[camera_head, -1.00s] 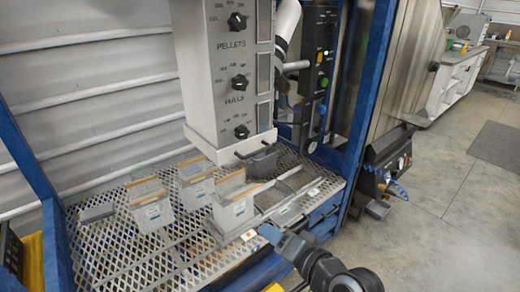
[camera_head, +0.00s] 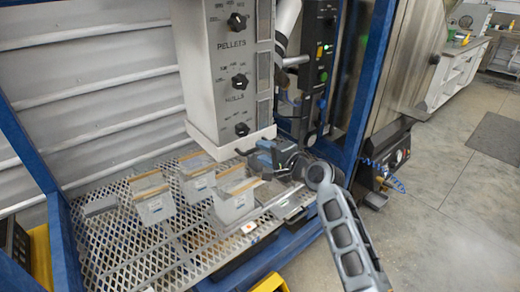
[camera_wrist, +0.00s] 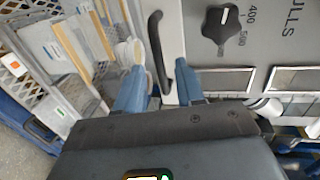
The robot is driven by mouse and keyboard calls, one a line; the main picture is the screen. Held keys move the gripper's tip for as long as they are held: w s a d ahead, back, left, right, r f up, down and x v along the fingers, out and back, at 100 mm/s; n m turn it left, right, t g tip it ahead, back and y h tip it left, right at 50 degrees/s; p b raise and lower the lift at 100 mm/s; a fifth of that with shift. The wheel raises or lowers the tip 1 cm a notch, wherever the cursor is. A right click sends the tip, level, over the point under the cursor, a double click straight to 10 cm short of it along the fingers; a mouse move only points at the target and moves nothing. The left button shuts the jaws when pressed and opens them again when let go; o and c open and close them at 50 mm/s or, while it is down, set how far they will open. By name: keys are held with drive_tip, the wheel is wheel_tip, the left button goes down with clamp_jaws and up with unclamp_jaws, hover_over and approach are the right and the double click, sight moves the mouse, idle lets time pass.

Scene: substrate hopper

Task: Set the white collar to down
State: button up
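The white collar (camera_head: 207,146) surrounds the bottom end of the hopper column (camera_head: 213,75), above the mesh deck. A dark bar handle (camera_wrist: 157,50) stands out at the collar in the wrist view. My gripper (camera_head: 262,152) is beside the collar's lower front corner in the head view and hides part of the handle there.
Several clear bins, one of them a front bin (camera_head: 236,203), stand on the mesh deck (camera_head: 115,240) below the collar. Dark knobs (camera_head: 242,129) line the column's face. A control panel (camera_head: 322,60) and blue frame post (camera_head: 362,80) stand to the right.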

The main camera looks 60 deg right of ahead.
drive_tip(key=shift+x, duration=1.2)
clamp_jaws()
